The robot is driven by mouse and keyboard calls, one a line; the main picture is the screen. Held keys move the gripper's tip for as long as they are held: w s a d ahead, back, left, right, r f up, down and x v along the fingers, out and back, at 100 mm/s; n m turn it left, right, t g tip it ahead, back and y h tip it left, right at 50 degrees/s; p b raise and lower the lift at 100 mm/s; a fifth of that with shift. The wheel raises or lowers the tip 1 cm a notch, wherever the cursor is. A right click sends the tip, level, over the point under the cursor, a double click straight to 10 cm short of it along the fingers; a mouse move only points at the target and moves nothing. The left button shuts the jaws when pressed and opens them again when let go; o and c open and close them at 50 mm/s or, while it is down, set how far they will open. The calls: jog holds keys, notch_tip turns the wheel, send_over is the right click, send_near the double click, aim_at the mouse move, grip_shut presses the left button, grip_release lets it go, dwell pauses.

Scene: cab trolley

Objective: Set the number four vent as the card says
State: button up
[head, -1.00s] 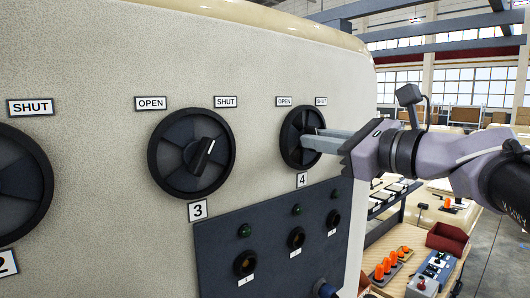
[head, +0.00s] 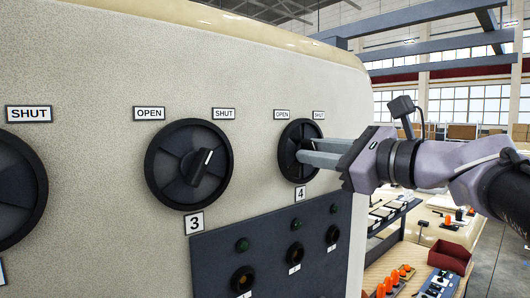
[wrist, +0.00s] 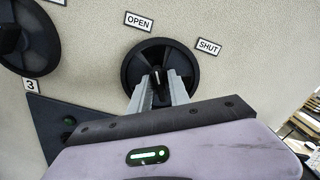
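The number four vent (head: 293,172) is a round black dial on the cream wall, with OPEN (head: 282,114) and SHUT (head: 319,115) labels above it and a 4 plate below. It also shows in the wrist view (wrist: 184,63). My gripper (head: 300,150) reaches it from the right. In the wrist view its two grey fingers stand apart, one on each side of the dial's dark knob (wrist: 156,88), with dark gaps between. Whether a finger touches the knob is unclear. The knob points roughly up in the wrist view; its exact setting is partly hidden. No card is in view.
The number three vent (head: 177,180) is to the left, its pointer towards SHUT. Another dial (head: 15,190) is at the left edge. A dark panel (head: 220,250) with green lamps and sockets lies below. A bench with orange items and a red bin (head: 449,256) stands at right.

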jog(key=shift+o, duration=0.4)
jog(key=b+v, duration=0.2)
jog(key=v, duration=1.5)
jog(key=shift+s+d+b, duration=0.15)
jog(key=shift+s+b, duration=0.05)
jog(key=shift+b, duration=0.1)
